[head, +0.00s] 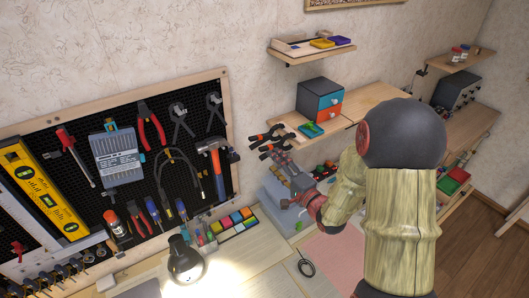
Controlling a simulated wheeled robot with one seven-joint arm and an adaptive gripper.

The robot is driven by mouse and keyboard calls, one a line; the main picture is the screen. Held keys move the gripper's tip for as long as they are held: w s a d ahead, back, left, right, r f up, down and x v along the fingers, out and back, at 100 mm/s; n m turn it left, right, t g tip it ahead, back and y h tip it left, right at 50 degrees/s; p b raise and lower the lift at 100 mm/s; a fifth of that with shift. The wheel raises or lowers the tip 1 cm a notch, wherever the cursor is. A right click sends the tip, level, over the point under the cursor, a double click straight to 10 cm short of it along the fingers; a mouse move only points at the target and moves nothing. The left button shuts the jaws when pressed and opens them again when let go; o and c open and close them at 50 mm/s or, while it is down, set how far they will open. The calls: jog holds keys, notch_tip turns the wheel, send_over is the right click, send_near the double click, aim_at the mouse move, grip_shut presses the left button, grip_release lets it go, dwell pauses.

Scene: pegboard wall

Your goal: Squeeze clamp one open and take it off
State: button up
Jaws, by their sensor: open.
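Two black clamps with orange-red tips stick out to the left from the edge of the light wooden shelf: an upper clamp (265,134) and a lower clamp (276,147). I cannot tell which of them is clamp one. My gripper (279,159) is open, just below the lower clamp, with its fingers pointing up and left towards it. The view is too small to tell whether the fingers touch the lower clamp or stand around its handles. No clamp is visibly held.
The shelf (340,128) carries a small drawer box (319,98) and a green item (311,129). A grey case (284,208) and several small items lie below my gripper. A pegboard (134,104) with tools hangs at left. A lit lamp (184,262) stands in front.

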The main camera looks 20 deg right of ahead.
aim_at(265, 156)
jog(key=shift+b+x, duration=0.3)
jog(key=shift+x, duration=2.75)
jog(key=shift+c, duration=1.1)
grip_shut()
jog(key=shift+a, duration=0.15)
jog(key=s+a+b, duration=0.1)
jog(key=s+a, duration=0.1)
jog(key=a, duration=0.5)
jog(key=shift+s, duration=0.2)
jog(key=shift+d, duration=0.1)
